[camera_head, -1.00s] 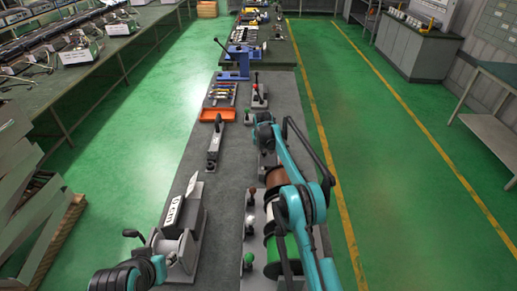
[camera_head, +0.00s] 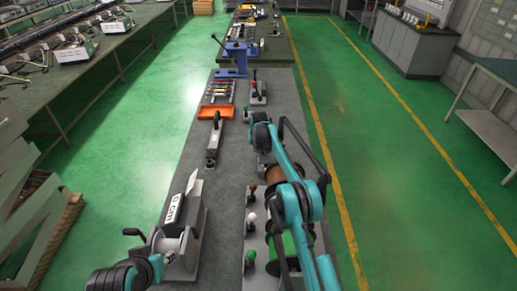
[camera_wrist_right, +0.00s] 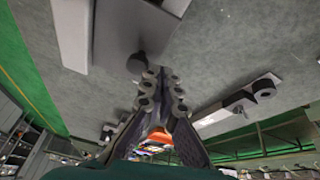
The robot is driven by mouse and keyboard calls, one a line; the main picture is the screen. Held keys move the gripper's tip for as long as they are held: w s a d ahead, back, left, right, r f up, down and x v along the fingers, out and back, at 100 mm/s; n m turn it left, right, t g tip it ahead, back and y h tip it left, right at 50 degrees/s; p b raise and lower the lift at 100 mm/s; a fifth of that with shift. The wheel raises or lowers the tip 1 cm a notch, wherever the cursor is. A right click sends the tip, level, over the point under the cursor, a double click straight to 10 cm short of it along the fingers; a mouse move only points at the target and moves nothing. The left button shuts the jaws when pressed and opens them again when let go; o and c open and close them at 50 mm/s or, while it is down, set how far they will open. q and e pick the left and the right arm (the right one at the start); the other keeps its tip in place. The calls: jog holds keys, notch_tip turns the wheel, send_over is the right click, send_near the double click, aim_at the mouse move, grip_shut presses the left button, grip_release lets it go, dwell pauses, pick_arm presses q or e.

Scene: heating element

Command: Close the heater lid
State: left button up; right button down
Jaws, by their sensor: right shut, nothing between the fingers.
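I cannot tell for sure which device is the heater or how its lid stands. A grey machine (camera_head: 188,238) with a white labelled plate and a black crank stands at the left of the bench. My right gripper shows in the right wrist view (camera_wrist_right: 161,88), shut and empty, above the grey surface. A flat grey piece (camera_wrist_right: 118,28) with a dark round knob (camera_wrist_right: 136,63) lies just beyond its fingertips; I see no clear contact. In the head view the right arm hides the gripper's fingertips. My left arm shows at lower left; its fingers are not visible.
Levers with red, white and green knobs (camera_head: 250,217) line the bench beside brown (camera_head: 275,174) and green spools, partly behind my right arm. An orange tray (camera_head: 215,112), a blue press (camera_head: 235,60) and a small lever unit (camera_head: 258,95) stand farther back.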

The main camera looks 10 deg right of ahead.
jog(key=s+a+r+p, duration=0.2)
jog(key=a+r, duration=0.6)
jog(key=a, duration=0.1)
jog(key=shift+s, duration=0.3)
